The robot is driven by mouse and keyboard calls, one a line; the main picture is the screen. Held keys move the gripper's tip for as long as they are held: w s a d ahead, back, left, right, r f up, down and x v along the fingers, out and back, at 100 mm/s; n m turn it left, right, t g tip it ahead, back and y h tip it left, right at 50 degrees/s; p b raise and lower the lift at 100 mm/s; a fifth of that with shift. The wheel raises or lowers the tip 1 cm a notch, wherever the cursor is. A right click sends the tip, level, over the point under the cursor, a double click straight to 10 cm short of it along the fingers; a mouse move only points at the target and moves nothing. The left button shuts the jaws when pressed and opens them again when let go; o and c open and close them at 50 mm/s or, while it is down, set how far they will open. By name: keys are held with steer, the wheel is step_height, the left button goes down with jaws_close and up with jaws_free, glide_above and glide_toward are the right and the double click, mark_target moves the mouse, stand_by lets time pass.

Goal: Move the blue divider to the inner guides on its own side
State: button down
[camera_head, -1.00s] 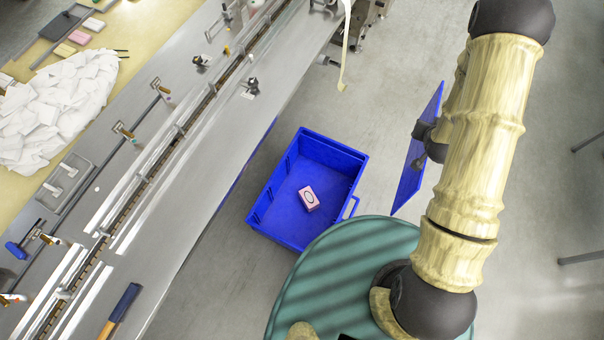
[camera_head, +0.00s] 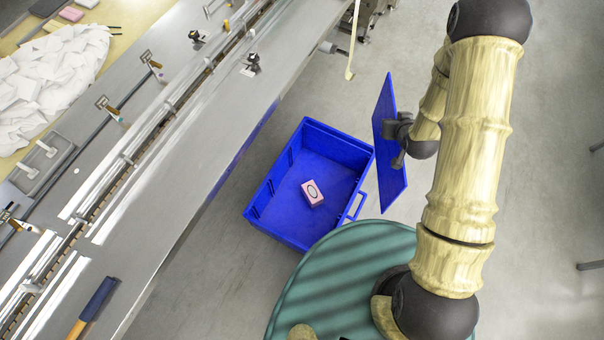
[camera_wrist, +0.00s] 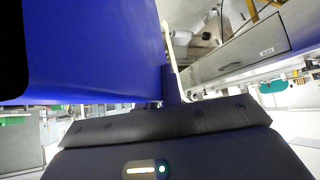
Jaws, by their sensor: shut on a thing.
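The blue divider (camera_head: 386,105) is a flat panel held upright in the air to the right of the blue crate, its face turned partly to the camera. My gripper (camera_head: 399,132) is shut on it from the right side. In the wrist view the divider (camera_wrist: 90,55) fills the upper left. The blue crate (camera_head: 262,189) stands on the floor, open at the top, with small dark guide marks on its left inner wall. The guides on its right wall are hard to make out. The divider is outside the crate, near its right rim.
A pink box (camera_head: 312,193) lies on the crate floor. A crate handle (camera_head: 355,207) sticks out at the right. A long steel conveyor machine (camera_head: 165,205) runs along the left. My green round base lies just below the crate. Open floor lies to the right.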

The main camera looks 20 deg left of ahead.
steer(key=s+a+f+n+g+y+b, duration=0.1)
steer(key=s+a+f+n+g+b, duration=0.1)
steer(key=a+f+b, duration=0.6)
steer(key=s+a+f+n+g+y+b, duration=0.2)
steer(key=s+a+f+n+b, duration=0.3)
steer(key=a+f+b, duration=0.3)
steer(key=s+a+f+n+g+y+b, duration=0.2)
steer(key=a+f+b, duration=0.6)
steer(key=f+b, duration=0.5)
steer(key=s+n+g+b, duration=0.1)
steer(key=s+n+b, duration=0.1)
steer(key=n, duration=0.1)
steer(key=shift+s+a+b, duration=0.15)
steer(key=shift+b, duration=0.15)
step_height(320, 180, down, 5)
steer(key=b, duration=0.4)
steer(key=shift+b, duration=0.4)
steer(key=shift+f+b, duration=0.3)
steer(key=shift+f, duration=0.3)
